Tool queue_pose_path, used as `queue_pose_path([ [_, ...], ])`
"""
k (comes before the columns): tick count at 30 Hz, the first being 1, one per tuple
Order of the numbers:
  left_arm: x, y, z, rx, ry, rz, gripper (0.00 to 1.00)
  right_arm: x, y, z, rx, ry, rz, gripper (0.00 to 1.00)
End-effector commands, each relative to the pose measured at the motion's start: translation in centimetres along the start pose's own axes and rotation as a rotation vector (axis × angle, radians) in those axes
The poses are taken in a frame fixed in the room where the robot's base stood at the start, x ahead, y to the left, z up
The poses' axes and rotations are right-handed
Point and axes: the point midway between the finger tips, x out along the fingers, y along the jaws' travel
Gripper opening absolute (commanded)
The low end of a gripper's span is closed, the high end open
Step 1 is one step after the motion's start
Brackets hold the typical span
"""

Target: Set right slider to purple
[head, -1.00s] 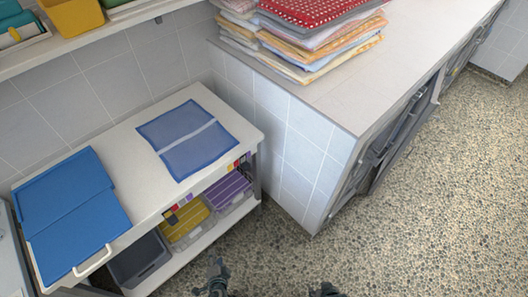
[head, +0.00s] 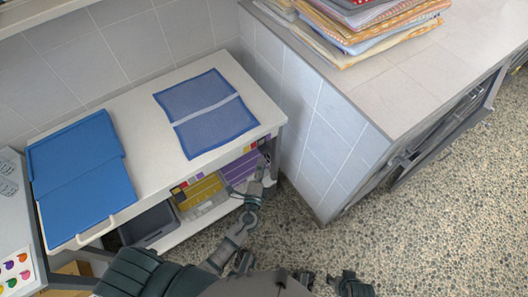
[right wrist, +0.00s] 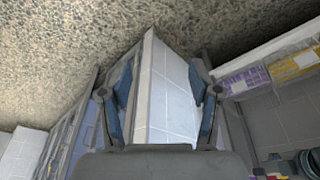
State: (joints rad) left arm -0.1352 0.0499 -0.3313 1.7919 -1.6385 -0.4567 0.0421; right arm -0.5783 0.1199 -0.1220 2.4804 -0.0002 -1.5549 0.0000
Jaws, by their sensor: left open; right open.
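In the head view, two colour strips sit under the front edge of the white table (head: 105,97). The right strip (head: 252,148) shows small red, yellow and purple patches above the purple-topped bin (head: 240,168). The slider's own setting is too small to tell. My left gripper (head: 262,172) is open and empty in front of this bin and just below the right strip, partly covering both. My right gripper (right wrist: 165,95) is open and empty in the right wrist view, its blue-padded fingers apart, with the tiled counter side behind. The purple bin (right wrist: 243,80) shows right of it.
The left strip (head: 181,190) is above a yellow-topped bin (head: 199,192), with a grey bin (head: 148,227) beside it. A blue folded mat (head: 80,175) and a blue mesh mat (head: 207,112) lie on the table. A tiled counter (head: 325,130) with stacked towels (head: 365,28) stands right.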

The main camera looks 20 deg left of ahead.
Motion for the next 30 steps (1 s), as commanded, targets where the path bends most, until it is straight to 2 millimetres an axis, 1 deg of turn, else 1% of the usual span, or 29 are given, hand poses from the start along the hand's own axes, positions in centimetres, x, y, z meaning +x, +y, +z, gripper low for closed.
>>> queue_pose_path([
  [1,1.3,-0.3,0.0,0.0,-0.001,-0.003,0.5,-0.2,0.1,0.3,0.001,-0.016,0.001,0.62],
  [3,2.7,-0.1,0.1,0.001,-0.002,-0.002,0.5,0.1,0.1,0.5,0.001,-0.023,0.001,0.62],
  [6,4.3,-0.1,0.0,0.0,-0.001,-0.001,0.5,0.3,0.0,0.6,0.001,-0.03,0.002,0.62],
  [9,5.4,0.0,0.1,0.0,-0.002,0.0,0.5,0.5,0.0,0.5,0.001,-0.029,0.002,0.62],
  [14,6.2,0.0,0.0,0.0,-0.001,0.001,0.5,0.7,0.1,0.5,0.001,-0.028,0.001,0.62],
  [21,6.2,0.1,0.0,0.0,-0.001,0.001,0.5,0.7,0.1,0.5,0.001,-0.028,0.001,0.62],
  [22,6.2,0.1,0.0,0.0,-0.001,0.001,0.45,0.7,0.1,0.5,0.001,-0.028,0.001,0.62],
  [23,6.2,0.1,0.1,0.0,-0.001,0.001,0.38,0.7,0.1,0.5,0.0,-0.028,0.001,0.62],
  [24,6.2,0.1,0.1,0.0,-0.001,0.001,0.28,0.7,0.1,0.5,0.0,-0.028,0.001,0.62],
  [26,6.2,0.1,0.1,0.0,-0.001,0.001,0.12,0.7,0.1,0.5,0.001,-0.028,0.001,0.62],
  [27,6.2,0.1,0.1,0.0,-0.001,0.001,0.03,0.7,0.1,0.5,0.0,-0.028,0.001,0.62],
  [28,6.2,0.1,0.1,0.0,-0.001,0.001,0.0,0.7,0.1,0.5,0.0,-0.028,0.001,0.62],
  [30,6.2,0.1,0.1,0.0,-0.001,0.002,0.0,0.7,0.1,0.5,0.0,-0.028,0.001,0.62],
])
